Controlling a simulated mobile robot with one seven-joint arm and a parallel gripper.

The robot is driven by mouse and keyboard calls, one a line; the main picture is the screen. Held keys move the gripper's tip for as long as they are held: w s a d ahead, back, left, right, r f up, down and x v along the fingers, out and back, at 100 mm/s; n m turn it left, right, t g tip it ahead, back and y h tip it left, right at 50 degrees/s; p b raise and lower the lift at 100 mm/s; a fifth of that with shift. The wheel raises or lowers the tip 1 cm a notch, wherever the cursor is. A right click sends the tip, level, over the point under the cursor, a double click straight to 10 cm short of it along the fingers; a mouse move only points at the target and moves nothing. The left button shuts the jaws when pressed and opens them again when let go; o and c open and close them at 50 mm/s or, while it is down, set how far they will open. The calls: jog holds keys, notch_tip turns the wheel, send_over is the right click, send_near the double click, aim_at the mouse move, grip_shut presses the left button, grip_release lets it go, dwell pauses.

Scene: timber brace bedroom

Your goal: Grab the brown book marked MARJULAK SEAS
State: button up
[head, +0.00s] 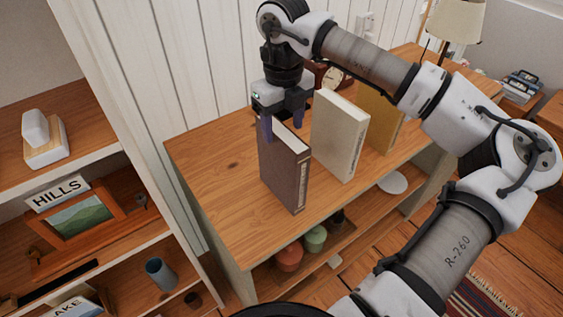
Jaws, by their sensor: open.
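A brown book (281,172) stands upright on the wooden top of a low shelf unit. Its spine faces the front right and has pale lettering too small to read. My gripper (281,130) points down at the book's upper edge. One finger shows in front of the book's left face near the top. The other finger is mostly hidden behind the book and the gripper body. The gripper is open around the book's top, and I cannot tell whether either finger touches it.
A cream book (338,138) stands upright just right of the brown book, with a yellow book (378,121) beyond it. A clock (333,77) and a lamp (455,20) are farther back. The wooden top (215,170) is clear on the left. A white plank wall (190,70) rises behind.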

aim_at(284, 162)
jog(key=shift+s+a+f+p, duration=0.1)
jog(key=shift+f+p, duration=0.45)
jog(key=shift+f, duration=0.95)
jog(key=shift+s+a+f+p, duration=0.1)
jog(key=shift+f+p, duration=0.4)
jog(key=shift+f, duration=1)
grip_shut()
jog(key=shift+r, duration=0.1)
